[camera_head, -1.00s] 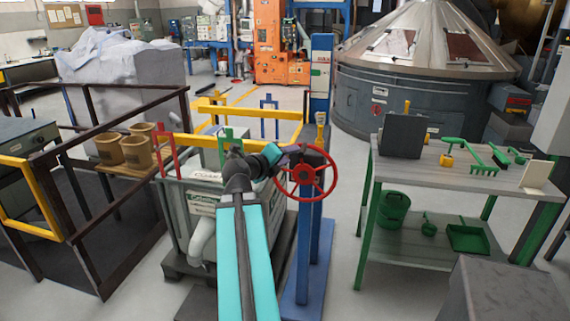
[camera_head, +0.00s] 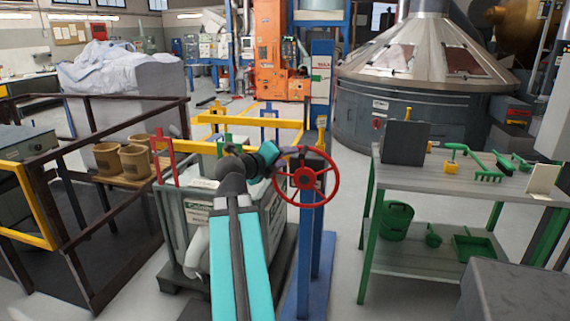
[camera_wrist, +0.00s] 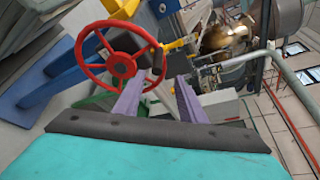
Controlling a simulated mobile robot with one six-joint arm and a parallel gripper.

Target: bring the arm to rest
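My arm reaches forward from the bottom centre of the head view, bent at an elbow beside the red handwheel. My gripper (camera_wrist: 159,80) shows in the wrist view as two purple fingers with a clear gap between them and nothing held. In the head view the gripper (camera_head: 284,157) is small and close to the wheel's upper left, partly hard to make out. The red handwheel (camera_head: 323,180) is mounted on a blue post (camera_head: 304,255).
A green-legged table (camera_head: 400,177) with tools stands right. A grey crate (camera_head: 178,220) sits under and left of my arm. Dark railings (camera_head: 120,100) and brown buckets (camera_head: 135,160) are further left. A yellow frame (camera_head: 270,122) stands behind. Open floor shows right of the post.

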